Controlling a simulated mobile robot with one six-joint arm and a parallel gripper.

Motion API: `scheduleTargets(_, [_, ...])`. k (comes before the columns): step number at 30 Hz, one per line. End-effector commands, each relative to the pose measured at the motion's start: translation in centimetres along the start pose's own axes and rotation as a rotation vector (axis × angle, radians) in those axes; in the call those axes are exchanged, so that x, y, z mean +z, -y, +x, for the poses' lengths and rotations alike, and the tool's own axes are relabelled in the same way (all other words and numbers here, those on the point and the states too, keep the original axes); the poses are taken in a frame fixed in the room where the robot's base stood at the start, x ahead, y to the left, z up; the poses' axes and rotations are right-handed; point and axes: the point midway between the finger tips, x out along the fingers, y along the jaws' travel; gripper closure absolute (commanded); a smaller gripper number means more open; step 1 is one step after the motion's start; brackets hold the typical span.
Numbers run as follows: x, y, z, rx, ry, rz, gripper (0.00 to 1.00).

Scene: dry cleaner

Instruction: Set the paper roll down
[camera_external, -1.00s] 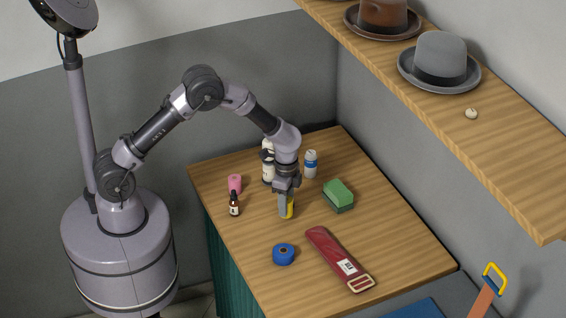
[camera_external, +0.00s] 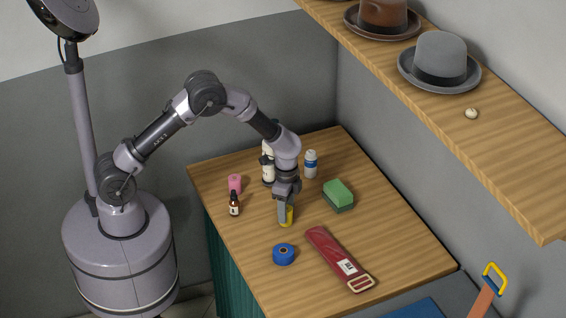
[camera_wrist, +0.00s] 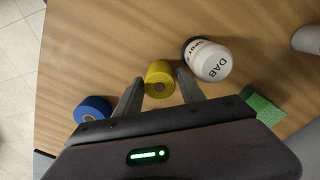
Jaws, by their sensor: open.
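The yellow paper roll (camera_external: 289,216) stands on the wooden counter (camera_external: 240,258), seemingly resting on it. My gripper (camera_external: 284,221) points down at the roll, and one finger hides part of it in the external view. In the wrist view the roll (camera_wrist: 158,73) sits between the tips of my two fingers (camera_wrist: 159,80), with its round core facing the camera. The fingers are open, with a narrow gap on each side of the roll.
A blue roll (camera_external: 283,254) and a red strap (camera_external: 338,260) lie in front. A green sponge (camera_external: 338,194) is to the right. A brown bottle (camera_external: 234,204) and pink spool (camera_external: 234,184) are left. White bottles (camera_external: 310,164) stand behind.

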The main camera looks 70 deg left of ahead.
Motion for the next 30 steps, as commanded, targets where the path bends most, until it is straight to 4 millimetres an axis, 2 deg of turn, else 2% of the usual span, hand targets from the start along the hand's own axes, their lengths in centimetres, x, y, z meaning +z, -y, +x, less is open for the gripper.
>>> scheduleTargets(1, [-0.1, 0.1, -1.8, -0.002, -0.002, 0.0, 0.54])
scheduleTargets(6, [-0.1, 0.0, -7.0, -0.002, -0.002, 0.0, 0.54])
scheduleTargets(9, [0.0, 0.0, -9.2, -0.002, -0.002, 0.0, 0.54])
scheduleTargets(14, [0.0, 0.0, -11.2, -0.003, -0.003, -0.001, 0.54])
scheduleTargets(17, [1.1, -0.3, -14.8, -0.037, -0.025, -0.024, 0.54])
scheduleTargets(20, [4.3, -1.8, -21.8, -0.113, -0.074, -0.084, 0.54])
scheduleTargets(21, [6.3, -2.9, -24.7, -0.148, -0.098, -0.115, 0.54])
scheduleTargets(23, [9.5, -4.8, -28.4, -0.203, -0.139, -0.164, 0.54])
scheduleTargets(24, [11.8, -6.2, -30.4, -0.241, -0.167, -0.199, 0.54])
scheduleTargets(27, [17.4, -9.8, -33.2, -0.324, -0.237, -0.282, 0.54])
scheduleTargets(30, [21.4, -12.5, -33.7, -0.386, -0.294, -0.345, 0.54])
